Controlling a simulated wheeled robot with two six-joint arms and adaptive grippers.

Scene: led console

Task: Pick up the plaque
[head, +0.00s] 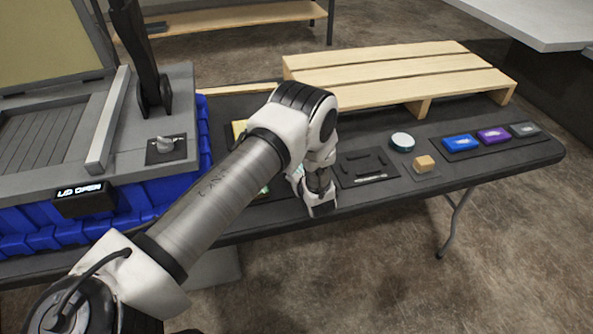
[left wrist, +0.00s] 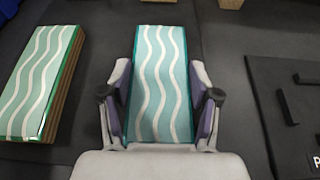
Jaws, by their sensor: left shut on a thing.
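In the left wrist view a teal plaque (left wrist: 158,60) with white wavy lines lies between the fingers of my left gripper (left wrist: 160,92). The gripper is shut on its two long sides. In the head view my left gripper (head: 319,198) points down at the table's front edge, and the arm and hand hide most of the plaque. A second, similar teal piece (left wrist: 38,80) with wavy lines and a wood-coloured side lies to the left in the wrist view. My right gripper is not in view.
A black tray with raised corner brackets (head: 362,163) lies right of my left gripper. Beyond are a round teal-rimmed tin (head: 402,142), a wooden block (head: 424,163) and blue, purple and grey pieces. A wooden pallet (head: 390,75) stands behind; a grey console (head: 185,95) stands left.

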